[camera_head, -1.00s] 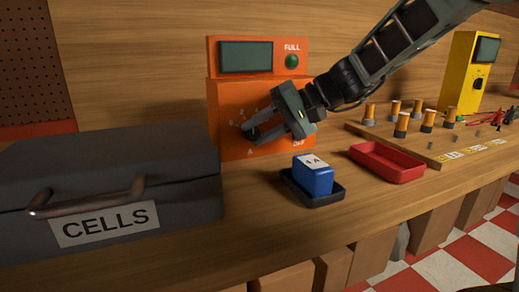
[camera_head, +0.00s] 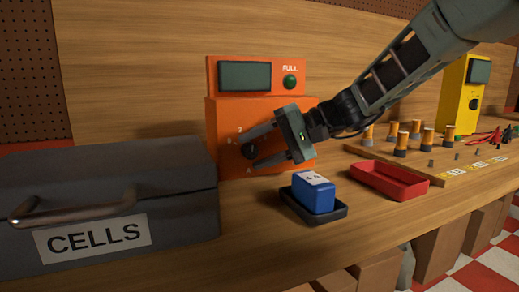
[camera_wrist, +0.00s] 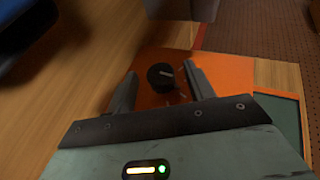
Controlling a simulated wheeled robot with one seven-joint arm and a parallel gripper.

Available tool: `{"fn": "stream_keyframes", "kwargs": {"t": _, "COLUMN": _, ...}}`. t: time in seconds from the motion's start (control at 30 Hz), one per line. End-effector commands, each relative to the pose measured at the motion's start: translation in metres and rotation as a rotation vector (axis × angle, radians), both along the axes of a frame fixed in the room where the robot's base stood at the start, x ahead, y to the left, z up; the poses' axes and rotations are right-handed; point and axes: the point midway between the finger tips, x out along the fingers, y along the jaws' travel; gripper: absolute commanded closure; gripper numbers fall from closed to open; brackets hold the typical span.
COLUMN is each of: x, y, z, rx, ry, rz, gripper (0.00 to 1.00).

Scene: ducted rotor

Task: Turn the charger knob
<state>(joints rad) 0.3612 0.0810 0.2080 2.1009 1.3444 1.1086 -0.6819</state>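The orange charger (camera_head: 222,108) stands against the back wall, with a dark display (camera_head: 245,76) and a green round button or lamp under the word FULL. Its black knob (camera_head: 250,150) is on the front face. In the wrist view the knob (camera_wrist: 160,77) shows a light pointer line. My gripper (camera_head: 247,152) is at the charger front, its fingers spread with one above and one below the knob. In the wrist view the open fingers (camera_wrist: 160,92) lie on either side of the knob, with gaps. Part of the dial lettering is hidden by my gripper.
A grey CELLS case (camera_head: 190,165) is at left. A blue block (camera_head: 314,194) sits in a black tray (camera_head: 330,213) below my gripper. A red tray (camera_head: 400,187), a board with several cylinders (camera_head: 440,175) and a yellow device (camera_head: 456,95) are to the right.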

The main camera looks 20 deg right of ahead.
Motion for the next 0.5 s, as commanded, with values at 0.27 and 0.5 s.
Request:
{"fn": "stream_keyframes", "kwargs": {"t": 0.27, "x": 0.0, "y": -0.001, "z": 0.001, "rx": 0.0, "ry": -0.001, "rz": 0.0, "gripper": 0.48}}
{"fn": "stream_keyframes", "kwargs": {"t": 0.5, "x": -0.011, "y": -0.026, "z": 0.014, "rx": -0.001, "ry": -0.003, "rz": -0.004, "gripper": 0.48}}
